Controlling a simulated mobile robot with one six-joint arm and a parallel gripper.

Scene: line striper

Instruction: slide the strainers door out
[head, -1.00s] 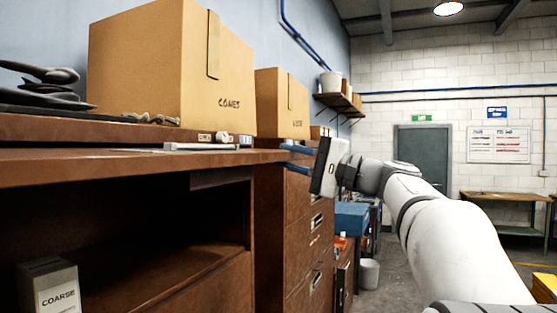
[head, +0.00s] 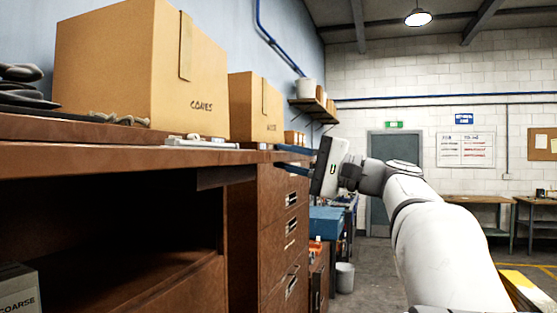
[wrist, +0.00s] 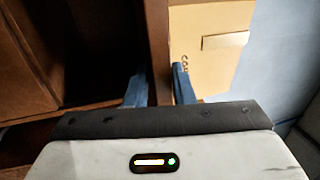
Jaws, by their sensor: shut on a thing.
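My gripper (head: 280,157) reaches in from the right, with its blue fingers above and below a brown panel edge (head: 262,156) at counter-top level. In the wrist view my gripper (wrist: 157,82) has one finger on each side of this brown panel edge (wrist: 157,40) and is shut on it. I cannot tell from the frames whether this edge is the strainers door or the counter's rim. No label for strainers is readable. The open compartment (head: 120,283) under the counter is dark inside, with a grey COARSE box (head: 18,292) at its lower left.
Cardboard boxes, one marked CONES (head: 140,70) and one behind it (head: 255,105), stand on the counter. A brown drawer unit (head: 270,235) with metal handles stands past the compartment. A blue case (head: 326,220) and a bucket (head: 345,276) are farther back. Floor (head: 375,265) is free beyond.

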